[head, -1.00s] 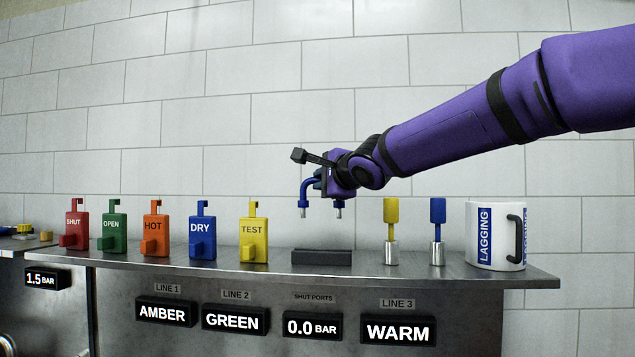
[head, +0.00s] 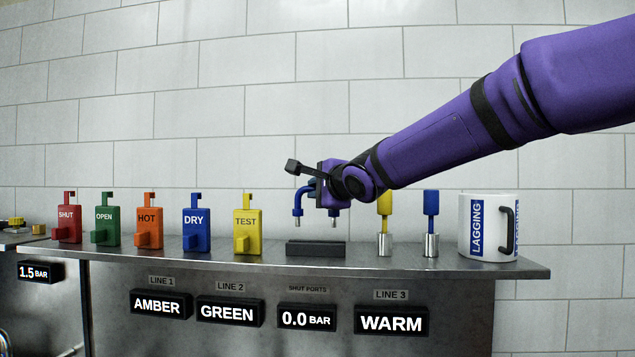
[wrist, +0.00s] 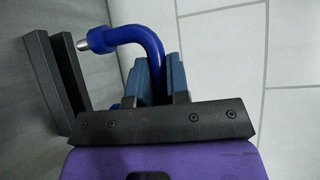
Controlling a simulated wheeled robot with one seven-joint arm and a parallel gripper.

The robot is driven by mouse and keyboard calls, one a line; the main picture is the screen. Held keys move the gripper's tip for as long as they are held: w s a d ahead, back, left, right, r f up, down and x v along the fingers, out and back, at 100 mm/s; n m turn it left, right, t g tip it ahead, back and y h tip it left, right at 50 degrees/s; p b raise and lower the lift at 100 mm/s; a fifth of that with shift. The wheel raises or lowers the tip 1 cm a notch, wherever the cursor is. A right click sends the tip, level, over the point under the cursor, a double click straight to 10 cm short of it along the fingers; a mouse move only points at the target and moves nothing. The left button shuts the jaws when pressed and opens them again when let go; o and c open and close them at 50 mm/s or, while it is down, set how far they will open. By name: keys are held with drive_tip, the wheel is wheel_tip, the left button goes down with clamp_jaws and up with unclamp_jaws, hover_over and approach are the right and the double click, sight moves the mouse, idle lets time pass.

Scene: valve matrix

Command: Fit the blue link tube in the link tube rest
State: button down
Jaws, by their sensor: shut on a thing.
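The blue link tube (head: 298,201) is a bent U-shaped tube with metal tips pointing down. My gripper (head: 318,188) is shut on its upper part and holds it above the shelf. In the wrist view the blue link tube (wrist: 130,36) shows one bend and one metal tip, between the blue finger pads of my gripper (wrist: 160,78). The link tube rest (head: 316,248) is a low dark block on the shelf, just below the tube tips, with a small gap between. The rest also shows at the left of the wrist view (wrist: 62,75). Its top openings cannot be made out.
Left of the rest stands a yellow TEST tag block (head: 247,231), then a blue DRY block (head: 196,230) and others. To the right are a yellow-handled tool (head: 384,212), a blue-handled tool (head: 431,212) and a white LAGGING mug (head: 480,228). A tiled wall lies behind.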

drive_tip(key=shift+f, duration=1.05)
drive_tip(key=shift+f, duration=1.75)
idle(1.3)
drive_tip(key=c, duration=1)
unclamp_jaws()
drive_tip(key=v, duration=1)
drive_tip(key=shift+s+d, duration=0.3)
drive_tip(key=shift+r, duration=0.1)
